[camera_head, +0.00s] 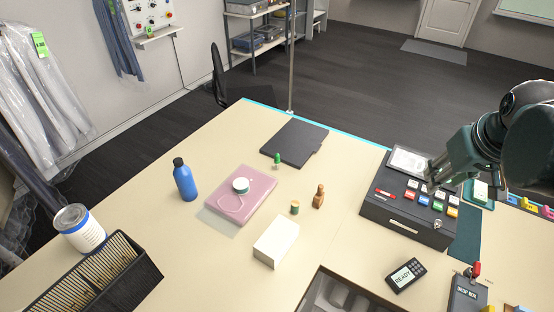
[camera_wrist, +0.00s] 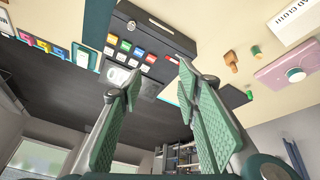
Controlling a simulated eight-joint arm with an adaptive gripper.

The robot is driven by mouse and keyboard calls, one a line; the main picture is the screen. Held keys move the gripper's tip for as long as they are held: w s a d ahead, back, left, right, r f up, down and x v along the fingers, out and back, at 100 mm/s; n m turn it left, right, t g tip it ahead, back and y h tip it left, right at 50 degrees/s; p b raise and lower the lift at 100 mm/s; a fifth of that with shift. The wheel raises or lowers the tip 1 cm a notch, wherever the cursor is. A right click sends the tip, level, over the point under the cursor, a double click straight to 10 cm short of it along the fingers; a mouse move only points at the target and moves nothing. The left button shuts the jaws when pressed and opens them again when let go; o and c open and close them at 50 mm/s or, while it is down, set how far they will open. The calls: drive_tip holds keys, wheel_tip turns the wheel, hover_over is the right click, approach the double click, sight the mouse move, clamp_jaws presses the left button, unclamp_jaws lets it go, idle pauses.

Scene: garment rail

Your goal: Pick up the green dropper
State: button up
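The green dropper (camera_head: 277,160) looks like a small bottle with a green top and a pale base. It stands upright on the table beside the dark folder (camera_head: 295,143) in the head view. In the wrist view the green dropper (camera_wrist: 250,95) is a small green spot at the right, by the folder's edge. My gripper (camera_head: 432,182) is at the right, over the black button console, well apart from the dropper. In the wrist view my gripper (camera_wrist: 158,70) has its two green-padded fingers spread, with nothing held between them.
The black console (camera_head: 405,225) with coloured buttons lies below my gripper.

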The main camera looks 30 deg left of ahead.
drive_tip(key=w+a+n+g, duration=0.1)
drive_tip(key=w+a+n, duration=0.3)
drive_tip(key=w+a, duration=0.7)
drive_tip(key=n+g+h+p, duration=0.1)
drive_tip(key=n+g, duration=0.3)
drive_tip(key=n, duration=0.5)
hover_over(277, 154)
drive_tip(key=f, duration=2.3)
drive_tip(key=shift+w+d, duration=0.3)
drive_tip(key=shift+w, duration=0.05)
drive_tip(key=shift+s+a+f, duration=0.15)
drive_tip(key=shift+a+f, duration=0.15)
drive_tip(key=shift+a, duration=0.1)
drive_tip(key=shift+f, duration=0.15)
drive_tip(key=shift+f+p, duration=0.3)
drive_tip(key=shift+f, duration=0.85)
drive_tip(key=shift+s+d+f+p, duration=0.1)
drive_tip(key=shift+f+p, duration=0.1)
drive_tip(key=shift+f, duration=1.1)
drive_tip(key=shift+s+f+p, duration=0.1)
drive_tip(key=shift+f+p, duration=0.05)
drive_tip(key=shift+f, duration=1.15)
